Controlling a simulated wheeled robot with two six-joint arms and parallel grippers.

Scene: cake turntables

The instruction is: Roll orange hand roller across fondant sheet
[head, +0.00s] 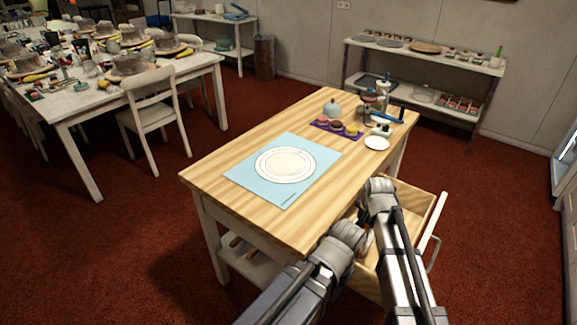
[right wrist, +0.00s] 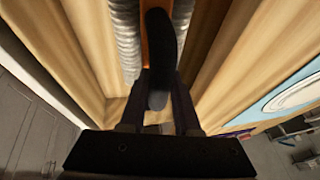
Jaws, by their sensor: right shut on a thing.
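The white round fondant sheet (head: 285,164) lies flat on a blue mat (head: 243,183) on the wooden table. Part of it also shows at the right edge of the right wrist view (right wrist: 296,92). My right gripper (right wrist: 160,88) is down at the open drawer (head: 417,212), shut on a black handle (right wrist: 160,45). A strip of orange (right wrist: 147,52) shows beside the handle, matching the orange hand roller; most of it is hidden. In the head view my arm links cover the right gripper and the held roller. My left gripper is not in view.
Grey ribbed pieces (right wrist: 126,35) lie beside the handle between the wooden walls. The table's near left is clear.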

